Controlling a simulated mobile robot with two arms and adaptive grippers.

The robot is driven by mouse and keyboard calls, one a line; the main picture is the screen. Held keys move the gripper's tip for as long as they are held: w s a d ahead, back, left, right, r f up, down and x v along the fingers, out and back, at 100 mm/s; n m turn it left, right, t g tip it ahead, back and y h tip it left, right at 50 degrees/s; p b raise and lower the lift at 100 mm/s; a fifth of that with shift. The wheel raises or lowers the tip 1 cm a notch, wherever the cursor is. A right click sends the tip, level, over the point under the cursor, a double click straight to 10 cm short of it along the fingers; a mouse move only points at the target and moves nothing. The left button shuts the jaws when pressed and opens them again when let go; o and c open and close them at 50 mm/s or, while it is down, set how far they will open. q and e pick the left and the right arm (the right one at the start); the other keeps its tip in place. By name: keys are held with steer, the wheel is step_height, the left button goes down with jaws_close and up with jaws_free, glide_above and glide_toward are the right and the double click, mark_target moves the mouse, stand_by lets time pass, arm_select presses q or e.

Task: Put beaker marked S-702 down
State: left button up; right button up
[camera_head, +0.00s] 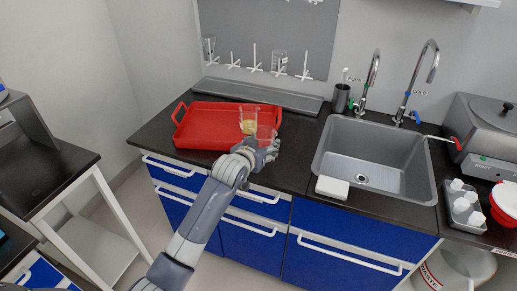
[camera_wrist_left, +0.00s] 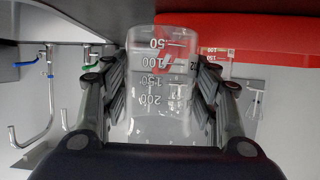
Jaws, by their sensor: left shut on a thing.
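My left gripper (camera_head: 264,150) is shut on a clear glass beaker (camera_head: 267,122) in front of the red tray's right end. In the left wrist view the beaker (camera_wrist_left: 160,95) fills the space between the fingers (camera_wrist_left: 158,100), and its volume marks appear upside down. I cannot read an S-702 label on it. I cannot tell whether its base touches the counter. My right gripper is not in view.
The red tray (camera_head: 200,128) lies on the dark counter, with a small vessel holding something yellow (camera_head: 248,121) at its right. The sink (camera_head: 375,150) stands to the right, with a white block (camera_head: 332,187) on its front edge. Bare counter (camera_head: 297,150) lies between.

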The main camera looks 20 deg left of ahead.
arm_select(q)
steer(key=shift+w+a+f, duration=0.1)
steer(key=shift+w+a, duration=0.6)
steer(key=shift+f+p, duration=0.3)
steer(key=shift+f, duration=1.45)
steer(key=shift+f, duration=0.15)
steer(key=o, duration=1.2)
steer(key=shift+c, duration=0.2)
steer(key=shift+r, duration=0.2)
steer(key=v, duration=1.2)
